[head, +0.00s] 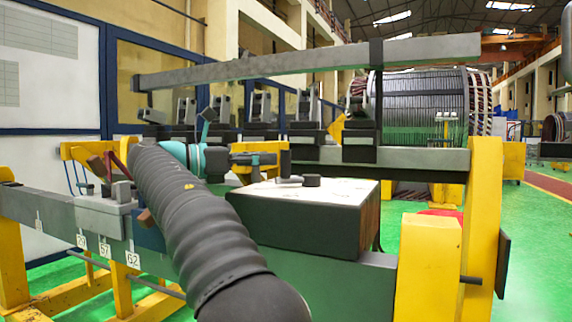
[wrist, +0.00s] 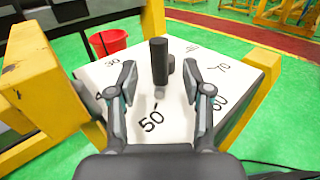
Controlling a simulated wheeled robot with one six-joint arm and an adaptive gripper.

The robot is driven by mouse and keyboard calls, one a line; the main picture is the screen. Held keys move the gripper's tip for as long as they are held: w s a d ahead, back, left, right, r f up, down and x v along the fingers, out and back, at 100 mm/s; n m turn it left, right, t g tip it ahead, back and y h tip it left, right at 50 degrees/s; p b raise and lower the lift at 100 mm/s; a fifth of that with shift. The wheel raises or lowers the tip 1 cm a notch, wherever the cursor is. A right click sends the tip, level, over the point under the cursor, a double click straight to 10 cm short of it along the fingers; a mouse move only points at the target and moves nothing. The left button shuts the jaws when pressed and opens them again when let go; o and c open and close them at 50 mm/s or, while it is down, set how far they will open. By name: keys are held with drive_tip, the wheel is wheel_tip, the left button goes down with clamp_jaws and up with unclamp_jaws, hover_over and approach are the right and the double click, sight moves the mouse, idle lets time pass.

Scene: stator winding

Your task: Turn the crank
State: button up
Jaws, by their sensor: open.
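The crank's dark upright handle (wrist: 159,62) stands on a white dial plate (wrist: 118,73) marked with numbers such as 30, 50, 60 and 70. In the wrist view my gripper (wrist: 158,82) is open, one finger on each side of the handle, with gaps on both sides; whether the handle is between the tips or beyond them I cannot tell. In the head view the crank (head: 311,181) is a small dark knob with a short arm on top of a dark box (head: 295,222).
A yellow post (head: 484,225) and a yellow block (head: 428,268) stand right of the box. A long grey beam (head: 310,62) runs above. A red bucket (wrist: 107,42) stands on the green floor behind the dial. A yellow frame (wrist: 40,75) is close on the left.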

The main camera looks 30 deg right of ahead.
sight(286, 177)
drive_tip(key=d, duration=0.3)
drive_tip(key=d+b, duration=0.1)
drive_tip(key=d, duration=0.1)
drive_tip(key=shift+s+d, duration=0.2)
drive_tip(key=shift+d, duration=0.2)
clamp_jaws()
